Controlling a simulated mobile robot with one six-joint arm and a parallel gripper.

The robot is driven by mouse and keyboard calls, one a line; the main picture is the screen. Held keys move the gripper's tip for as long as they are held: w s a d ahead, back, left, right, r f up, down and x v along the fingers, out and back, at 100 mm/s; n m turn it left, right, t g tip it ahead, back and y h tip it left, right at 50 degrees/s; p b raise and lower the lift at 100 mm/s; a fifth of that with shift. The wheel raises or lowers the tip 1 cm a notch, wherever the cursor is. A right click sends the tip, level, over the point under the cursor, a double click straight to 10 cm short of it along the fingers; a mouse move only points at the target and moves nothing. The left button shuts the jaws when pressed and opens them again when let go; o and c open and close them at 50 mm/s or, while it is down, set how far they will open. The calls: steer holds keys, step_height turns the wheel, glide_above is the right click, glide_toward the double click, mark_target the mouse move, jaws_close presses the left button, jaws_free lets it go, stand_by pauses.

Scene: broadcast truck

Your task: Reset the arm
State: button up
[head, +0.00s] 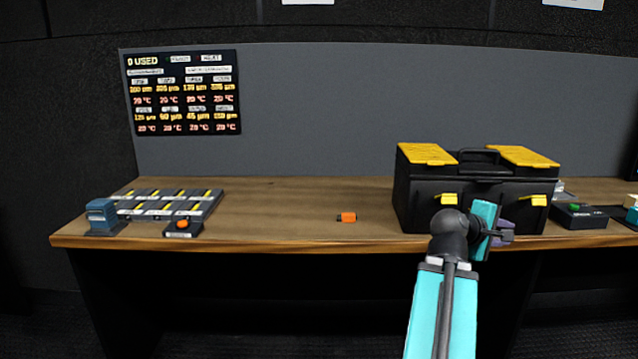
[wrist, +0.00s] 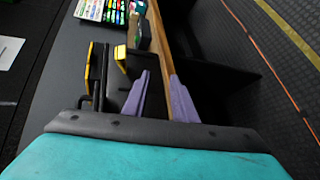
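My arm rises from the bottom of the head view in teal and black, and bends to the right in front of the desk. My gripper (head: 504,232) is at the front of the black toolbox with yellow lids and latches (head: 470,190), partly hidden behind my wrist. In the wrist view, the two purple fingers of my gripper (wrist: 160,77) stand apart with nothing held between them. The toolbox also shows beside them in the wrist view (wrist: 118,75). Whether the fingers touch it I cannot tell.
The wooden desk (head: 290,205) is mostly clear in the middle, with a small orange and black piece (head: 347,216). A grey tray rack (head: 168,201), a blue device (head: 102,215) and an orange-button box (head: 183,227) stand left. A green-button box (head: 580,216) is right of the toolbox.

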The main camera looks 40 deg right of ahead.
steer(key=w+a+f+t+y, duration=0.1)
steer(key=w+a+f+y, duration=0.1)
steer(key=w+a+f, duration=0.55)
steer(key=w+a+f+t+y, duration=0.2)
steer(key=w+f, duration=0.7)
steer(key=f, duration=0.6)
steer(key=w+a+f+n+g+y, duration=0.1)
steer(key=w+a+f+y, duration=0.2)
steer(key=a+f, duration=1.05)
steer(key=w+a+f+y, duration=0.3)
steer(key=w+a+f, duration=0.1)
steer(key=a+f, duration=1)
steer(key=s+a+f+m+g+y, duration=0.1)
steer(key=s+a+f+g+y, duration=0.15)
steer(key=s+a+f, duration=0.95)
steer(key=s+a+f+g+y, duration=0.1)
steer(key=s+a+f+g, duration=0.2)
steer(key=s+a+f, duration=0.65)
steer(key=a+r+p, duration=0.5)
steer(key=r+p, duration=0.7)
steer(key=shift+s+a+r, duration=0.15)
steer(key=shift+a+r, duration=0.05)
steer(key=shift+r, duration=0.15)
